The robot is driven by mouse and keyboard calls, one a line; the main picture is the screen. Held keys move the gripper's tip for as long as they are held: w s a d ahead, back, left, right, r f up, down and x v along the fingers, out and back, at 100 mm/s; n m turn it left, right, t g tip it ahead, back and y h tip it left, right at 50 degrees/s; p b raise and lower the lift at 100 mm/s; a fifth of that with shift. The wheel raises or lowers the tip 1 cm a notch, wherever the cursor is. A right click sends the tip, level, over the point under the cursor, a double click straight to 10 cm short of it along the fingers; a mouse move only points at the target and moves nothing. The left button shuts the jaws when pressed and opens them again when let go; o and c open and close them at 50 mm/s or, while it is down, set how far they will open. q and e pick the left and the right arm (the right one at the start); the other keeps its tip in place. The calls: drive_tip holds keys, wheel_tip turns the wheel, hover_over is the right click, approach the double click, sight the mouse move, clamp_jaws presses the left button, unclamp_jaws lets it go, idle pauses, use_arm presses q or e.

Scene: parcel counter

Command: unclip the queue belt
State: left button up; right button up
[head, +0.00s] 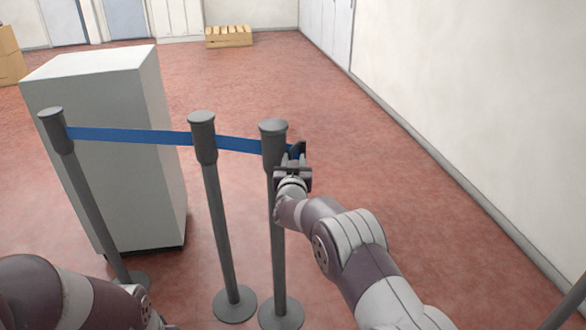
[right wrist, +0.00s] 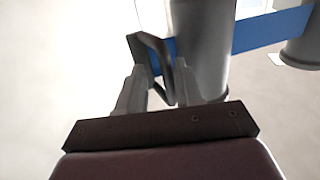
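The blue queue belt (head: 130,136) runs from the left post (head: 87,195) past the middle post (head: 217,215) to the right post (head: 279,235). A dark loop-shaped belt clip (head: 299,149) is at the right post's head; it also shows in the right wrist view (right wrist: 143,52), beside the grey post head (right wrist: 200,50) and the blue belt (right wrist: 270,30). My right gripper (head: 293,160) has its fingers on both sides of the clip, apparently shut on it. The fingers' contact is partly hidden. My left arm shows at lower left; its gripper is out of view.
A tall grey cabinet (head: 95,150) stands behind the belt on the left. A wooden crate (head: 228,37) lies far back, and cardboard boxes (head: 10,62) are at the far left.

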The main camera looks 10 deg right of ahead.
drive_tip(key=s+a+p, duration=0.1)
drive_tip(key=s+a, duration=0.1)
drive_tip(key=s, duration=1)
drive_tip(key=shift+s, duration=0.15)
